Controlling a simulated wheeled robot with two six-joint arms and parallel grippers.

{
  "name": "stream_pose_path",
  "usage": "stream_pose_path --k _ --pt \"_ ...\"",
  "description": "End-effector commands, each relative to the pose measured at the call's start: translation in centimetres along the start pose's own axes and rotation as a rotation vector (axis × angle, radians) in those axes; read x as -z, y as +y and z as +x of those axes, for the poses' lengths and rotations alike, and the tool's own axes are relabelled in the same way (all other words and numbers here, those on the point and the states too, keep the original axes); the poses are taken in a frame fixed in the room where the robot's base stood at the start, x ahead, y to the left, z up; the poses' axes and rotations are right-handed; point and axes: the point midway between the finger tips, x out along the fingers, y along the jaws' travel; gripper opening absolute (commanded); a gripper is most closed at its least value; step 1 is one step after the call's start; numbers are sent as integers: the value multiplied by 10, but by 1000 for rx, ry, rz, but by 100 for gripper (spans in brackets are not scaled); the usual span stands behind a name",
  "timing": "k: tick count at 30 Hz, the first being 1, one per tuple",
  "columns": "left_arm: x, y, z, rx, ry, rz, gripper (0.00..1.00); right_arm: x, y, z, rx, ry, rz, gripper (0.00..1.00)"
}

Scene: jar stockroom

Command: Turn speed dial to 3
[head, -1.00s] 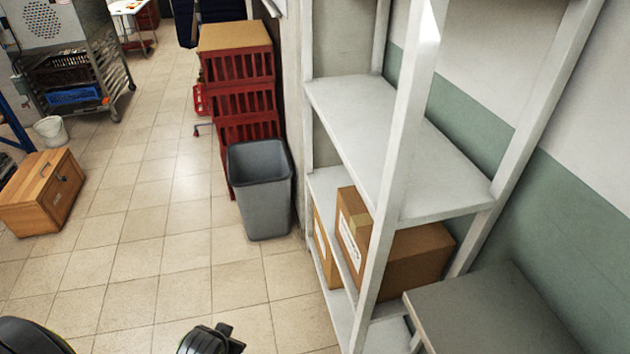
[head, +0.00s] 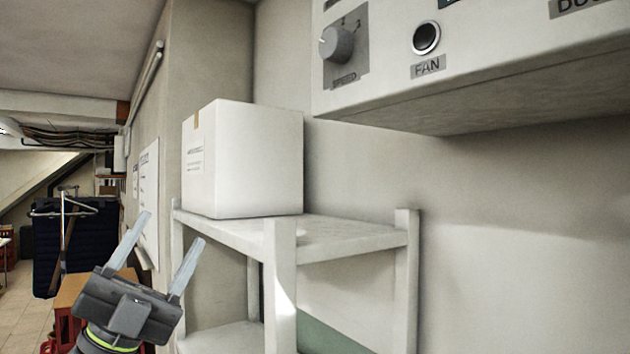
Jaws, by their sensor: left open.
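The speed dial (head: 337,43) is a round grey knob on a grey plate, at the upper left of a white wall-mounted panel (head: 480,75). A label reading SPEED sits under it, and small numbers show above it. A light pointer line on the knob points to the left. My left gripper (head: 158,240) is at the lower left, open and empty, with two pale fingers pointing up. It is apart from the dial, below and to the left of it. My right gripper is not in view.
A round dark FAN button (head: 426,38) is right of the dial. A white box (head: 245,158) stands on the top of a white shelf rack (head: 345,240), between my left gripper and the panel in the picture. The wall below the panel is bare.

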Motion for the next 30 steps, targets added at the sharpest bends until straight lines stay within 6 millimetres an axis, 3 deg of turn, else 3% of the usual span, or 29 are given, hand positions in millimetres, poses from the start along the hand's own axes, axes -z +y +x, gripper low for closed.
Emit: stream_pose_path --k 1,3,12,19,24,30 --pt "18 -5 24 -29 105 48 57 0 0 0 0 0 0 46" --pt "42 -8 48 -84 233 111 57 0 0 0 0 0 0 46" --pt "114 -16 121 -396 615 442 57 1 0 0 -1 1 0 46" --pt "136 -45 162 -674 681 728 57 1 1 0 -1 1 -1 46" --pt "141 -86 183 -858 599 909 57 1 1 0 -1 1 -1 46" --pt "144 -128 193 -982 474 1014 57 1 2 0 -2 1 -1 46"
